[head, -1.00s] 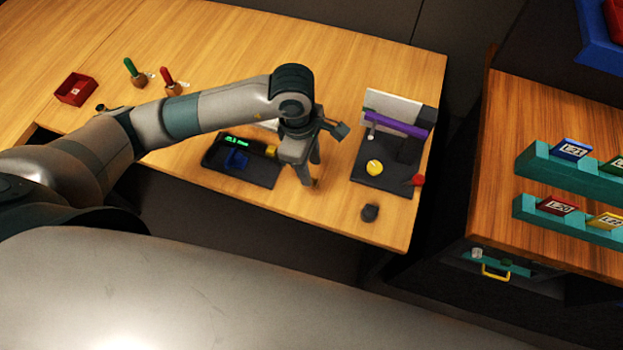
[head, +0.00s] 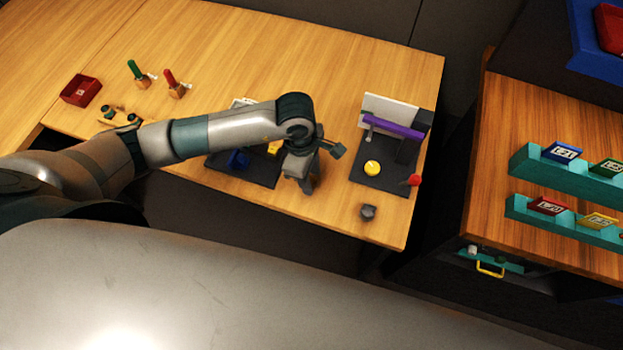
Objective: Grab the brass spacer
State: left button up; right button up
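I cannot pick out the brass spacer for certain. A small yellow block (head: 274,147) shows on the black tray (head: 262,178), just left of my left gripper, partly hidden by my arm. My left gripper (head: 307,187) points down at the tray's right end, low over the wooden table. Its fingertips are small and dark here, so I cannot tell whether they are apart or hold anything. My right gripper is out of view.
Right of the gripper stands a dark panel with a yellow ball (head: 372,168), a purple bar (head: 393,127) and a red knob (head: 414,180). A dark knob (head: 368,212) lies in front. A red box (head: 80,91) and two handled tools stand left. Table behind is clear.

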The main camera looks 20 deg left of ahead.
aim_at(313, 180)
pick_arm(q)
grip_shut()
jog(key=shift+r, duration=0.1)
jog(key=shift+r+b, duration=0.45)
jog(key=shift+r, duration=0.1)
notch_tip(313, 180, up, 2)
jog(key=shift+w+r+b, duration=0.1)
jog(key=shift+r+b, duration=0.1)
jog(key=shift+b, duration=0.55)
jog(key=d+r+b, duration=0.2)
jog(key=d+r, duration=0.1)
jog(key=d, duration=0.2)
jog(key=s+d+r+b, duration=0.1)
jog(key=d+r+b, duration=0.1)
jog(key=d+r, duration=0.2)
jog(key=shift+s+d+r, duration=0.15)
jog(key=shift+s+d, duration=0.15)
jog(key=shift+d, duration=1)
